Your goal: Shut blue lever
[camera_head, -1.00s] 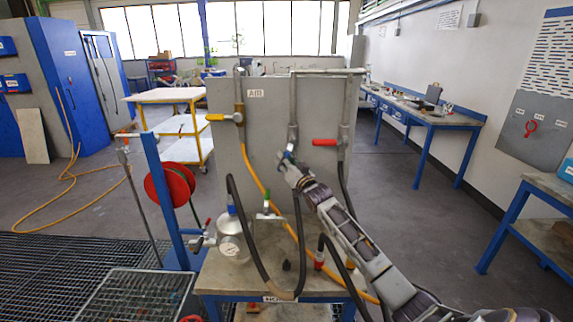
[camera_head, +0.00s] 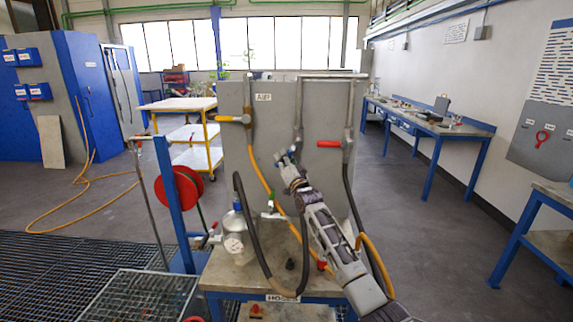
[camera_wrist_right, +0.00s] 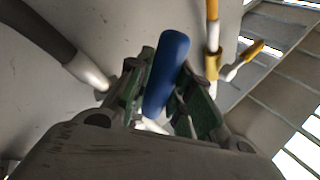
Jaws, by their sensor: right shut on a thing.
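The blue lever (camera_wrist_right: 167,73) shows large in the right wrist view, its handle lying between the two green finger pads. My right gripper (camera_wrist_right: 158,92) is shut on the blue lever. In the head view my right gripper (camera_head: 287,160) is at the middle pipe in front of the grey panel, and the blue lever is mostly hidden by it there. The left gripper is not in view.
On the grey panel (camera_head: 235,100) a yellow lever (camera_head: 229,119) is to the left and a red lever (camera_head: 329,144) to the right. Black hoses (camera_head: 262,262) loop over the bench below. A red reel (camera_head: 178,190) stands left.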

